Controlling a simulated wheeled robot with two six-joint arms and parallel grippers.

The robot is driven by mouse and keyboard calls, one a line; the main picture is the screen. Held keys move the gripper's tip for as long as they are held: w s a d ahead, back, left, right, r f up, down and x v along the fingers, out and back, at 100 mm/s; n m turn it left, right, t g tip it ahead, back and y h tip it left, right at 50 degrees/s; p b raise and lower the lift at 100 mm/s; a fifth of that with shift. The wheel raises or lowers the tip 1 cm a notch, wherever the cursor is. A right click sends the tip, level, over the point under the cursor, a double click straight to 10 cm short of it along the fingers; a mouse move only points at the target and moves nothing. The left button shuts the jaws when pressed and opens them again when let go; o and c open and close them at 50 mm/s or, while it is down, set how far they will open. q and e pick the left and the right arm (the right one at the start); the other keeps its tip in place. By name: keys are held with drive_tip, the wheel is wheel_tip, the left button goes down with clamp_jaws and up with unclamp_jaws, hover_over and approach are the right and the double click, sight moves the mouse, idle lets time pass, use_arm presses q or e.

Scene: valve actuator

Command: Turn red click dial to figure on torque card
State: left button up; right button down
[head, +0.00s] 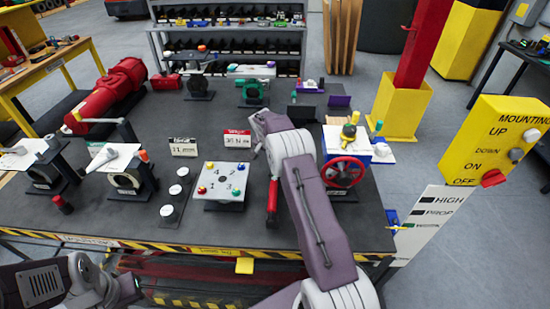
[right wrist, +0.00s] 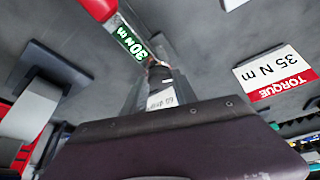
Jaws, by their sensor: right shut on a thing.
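A torque wrench with a red handle (head: 271,202) lies on the dark bench, partly under my right arm. In the right wrist view its green display (right wrist: 132,43) reads 30 N m, with the red handle at the upper left. My right gripper (right wrist: 157,72) is shut at the end of the wrench beyond the display, on the red click dial, which is mostly hidden between the fingers. The red and white torque card (head: 237,139) stands behind the wrench; in the right wrist view the card (right wrist: 277,73) reads 35 N m. My left gripper (head: 98,287) is low at the left, away from the bench top; its jaws are unclear.
A white plate with coloured, numbered bolts (head: 222,182) is left of the wrench. Several valve units stand around, one with a red handwheel (head: 343,172) at right. Another card (head: 183,147) stands left of the torque card. A yellow switch panel (head: 500,140) is far right.

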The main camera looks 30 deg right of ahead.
drive_tip(key=c, duration=1)
unclamp_jaws()
drive_tip(key=shift+o, duration=0.2)
drive_tip(key=b+v, duration=0.2)
drive_tip(key=v, duration=0.7)
